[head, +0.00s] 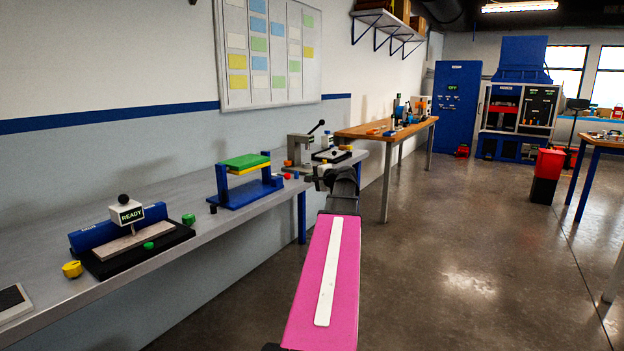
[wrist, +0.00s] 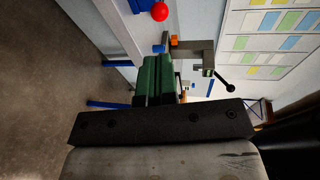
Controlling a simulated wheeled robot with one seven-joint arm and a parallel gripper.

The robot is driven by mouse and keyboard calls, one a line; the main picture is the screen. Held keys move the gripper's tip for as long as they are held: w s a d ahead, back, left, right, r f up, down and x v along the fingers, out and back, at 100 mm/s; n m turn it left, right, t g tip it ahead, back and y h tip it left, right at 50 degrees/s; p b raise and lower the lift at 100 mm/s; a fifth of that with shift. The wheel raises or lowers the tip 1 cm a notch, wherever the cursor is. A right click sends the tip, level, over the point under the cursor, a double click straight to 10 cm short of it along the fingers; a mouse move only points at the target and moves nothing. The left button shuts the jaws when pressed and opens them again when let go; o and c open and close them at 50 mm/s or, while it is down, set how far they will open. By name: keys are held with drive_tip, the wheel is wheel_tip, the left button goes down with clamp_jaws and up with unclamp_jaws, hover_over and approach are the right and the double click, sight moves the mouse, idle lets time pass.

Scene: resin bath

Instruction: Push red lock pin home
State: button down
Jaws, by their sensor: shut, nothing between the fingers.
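A red ball-shaped knob (wrist: 160,11), which looks like the red lock pin's head, shows at the top edge of the wrist view. In the head view a small red spot (head: 287,175) sits by the right end of the blue stand (head: 245,194), which carries a green and yellow plate (head: 246,162). I cannot see the pin's shaft or how deep it sits. My gripper (wrist: 158,58) is shut and empty, its green fingers together. In the head view my gripper (head: 313,178) is at the bench's front edge, right of the stand and apart from the red knob.
A grey lever press (wrist: 200,48) with orange and blue blocks before it stands beyond my fingers. A black fixture with a READY sign (head: 131,214) is at the bench's left. Loose green and yellow pieces lie nearby.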

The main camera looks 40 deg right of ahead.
sight(288, 175)
drive_tip(key=x, duration=1)
drive_tip(key=shift+w, duration=0.2)
drive_tip(key=shift+f, duration=0.15)
drive_tip(key=shift+w+a, duration=0.3)
drive_tip(key=shift+w, duration=0.35)
drive_tip(key=shift+w+a, duration=0.25)
drive_tip(key=shift+w, duration=0.35)
